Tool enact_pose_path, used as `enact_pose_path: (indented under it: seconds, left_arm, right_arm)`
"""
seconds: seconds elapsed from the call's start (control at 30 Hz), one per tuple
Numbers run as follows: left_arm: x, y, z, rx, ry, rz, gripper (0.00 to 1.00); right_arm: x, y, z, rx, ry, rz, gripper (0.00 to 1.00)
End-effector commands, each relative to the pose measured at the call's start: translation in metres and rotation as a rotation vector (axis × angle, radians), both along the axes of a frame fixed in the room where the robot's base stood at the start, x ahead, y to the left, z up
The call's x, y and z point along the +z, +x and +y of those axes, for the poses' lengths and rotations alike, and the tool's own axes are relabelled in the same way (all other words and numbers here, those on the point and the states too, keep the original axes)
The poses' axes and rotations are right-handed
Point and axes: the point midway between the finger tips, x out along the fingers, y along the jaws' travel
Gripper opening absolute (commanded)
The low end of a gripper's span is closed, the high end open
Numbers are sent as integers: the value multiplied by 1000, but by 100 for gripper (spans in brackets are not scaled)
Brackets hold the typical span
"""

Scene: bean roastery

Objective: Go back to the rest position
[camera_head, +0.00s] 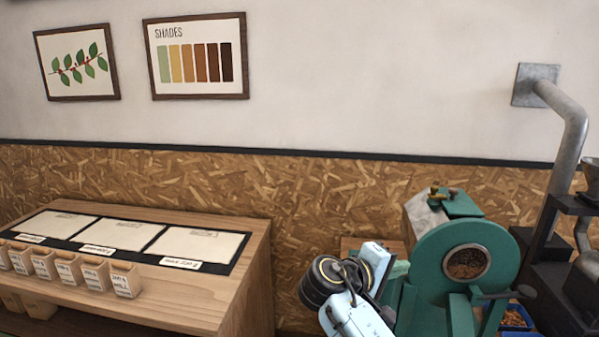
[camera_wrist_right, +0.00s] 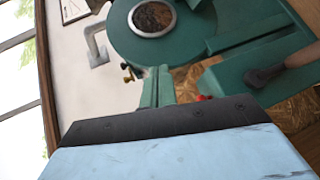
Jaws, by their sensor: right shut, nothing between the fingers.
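My right gripper (camera_head: 396,270) is at the lower middle of the head view, at the end of my pale blue arm. It is just left of the green roaster (camera_head: 425,258) and partly overlaps it in the picture; I cannot tell whether they touch. In the right wrist view, the gripper's narrow fingers (camera_wrist_right: 157,86) are together with nothing between them. The roaster (camera_wrist_right: 120,42) fills the top of that view, with its round window of brown beans. My left gripper is not in view.
A wooden counter (camera_head: 245,262) with pale mats and a row of small labelled boxes stands at the left. A blue bin (camera_head: 527,318) with orange-brown contents sits low beside the roaster. Dark machinery (camera_head: 545,262) and a grey pipe (camera_head: 575,125) stand at the right. A gap lies between counter and arm.

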Motion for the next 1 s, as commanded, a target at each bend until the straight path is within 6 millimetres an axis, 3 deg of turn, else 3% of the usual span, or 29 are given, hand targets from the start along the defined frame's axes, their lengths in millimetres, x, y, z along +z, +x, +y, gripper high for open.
enact_pose_path:
  seconds: [0.1, 0.2, 0.37, 0.5, 0.7, 1.0]
  left_arm:
    - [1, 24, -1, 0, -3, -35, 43]
    - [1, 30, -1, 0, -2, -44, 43]
    - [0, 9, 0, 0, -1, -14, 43]
    - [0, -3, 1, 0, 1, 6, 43]
    - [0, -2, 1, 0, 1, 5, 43]
    - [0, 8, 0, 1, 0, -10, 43]
  right_arm:
    - [-41, -19, -5, 16, 112, 43, 0]
    - [-77, -41, -9, 26, 225, 81, 0]
    - [-144, -97, -17, 26, 468, 143, 0]
    - [-189, -161, -23, 8, 693, 184, 0]
    - [-214, -245, -27, -30, 951, 206, 0]
    - [-209, -314, -26, -59, 1142, 215, 0]
